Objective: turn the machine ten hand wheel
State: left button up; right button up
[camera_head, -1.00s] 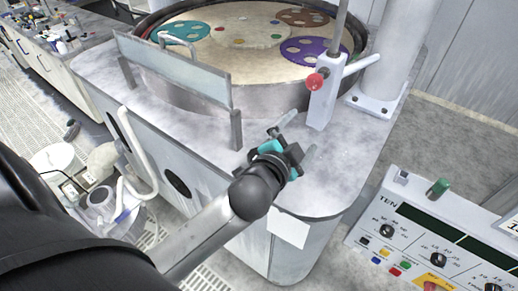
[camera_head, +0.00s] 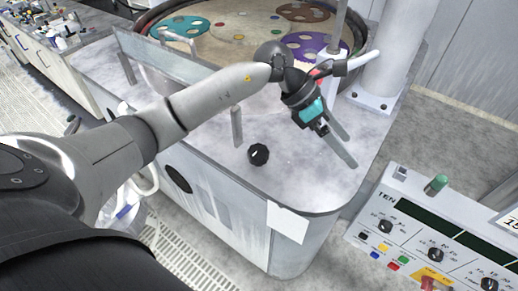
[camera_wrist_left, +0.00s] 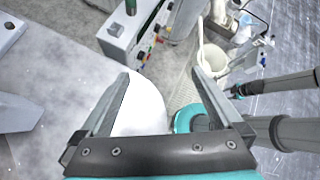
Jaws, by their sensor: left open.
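A round black knob with a pale mark (camera_head: 258,154), which looks like the hand wheel, stands on the grey machine top (camera_head: 285,185) near its front edge. My left gripper (camera_head: 351,151) is over the right part of that top, well to the right of the knob, open and empty, its fingers pointing down and right. In the left wrist view its two fingers (camera_wrist_left: 163,76) are spread apart, with a white surface showing between them. The knob cannot be made out in the left wrist view. My right gripper is not in view.
The round polishing platen (camera_head: 240,45) with coloured discs lies behind my left arm. The panel marked TEN (camera_head: 430,235) is at right, with a green knob (camera_head: 436,185) on top.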

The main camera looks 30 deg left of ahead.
pick_arm(q)
jog(key=w+a+f+y, duration=0.1)
jog(key=a+y, duration=0.4)
jog(key=a, duration=0.5)
jog(key=g+y, duration=0.2)
jog(key=y, duration=0.2)
send_over(259, 150)
notch_tip(259, 150, down, 14)
jog(key=shift+s+r+p, duration=0.1)
jog(key=shift+p, duration=0.6)
jog(key=c, duration=1.3)
